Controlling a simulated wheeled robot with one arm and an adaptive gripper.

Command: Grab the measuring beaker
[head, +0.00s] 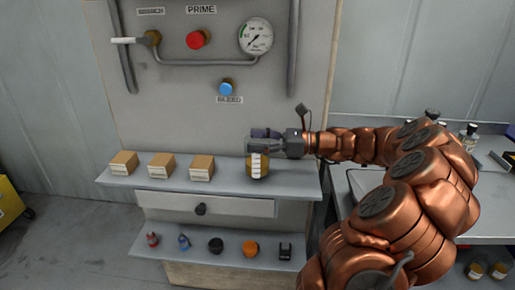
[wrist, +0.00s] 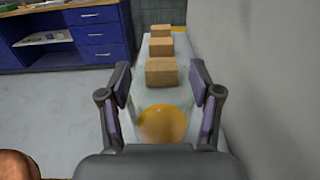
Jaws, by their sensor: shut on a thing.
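The measuring beaker (head: 257,168) is at the right part of the upper shelf, with amber contents and white markings on its side. My gripper (head: 262,147) reaches in from the right and is shut on the beaker near its top. In the wrist view the amber contents (wrist: 163,124) show as a round disc between the two fingers of my gripper (wrist: 165,98). The beaker looks upright. I cannot tell whether its base touches the shelf. My fingers hide part of its upper side.
Several cardboard boxes (head: 161,165) stand left of the beaker on the upper shelf (head: 225,184). The panel behind carries a red PRIME knob (head: 197,39), a blue BLEED knob (head: 226,87) and a gauge (head: 256,36). A lower shelf (head: 195,260) holds small items.

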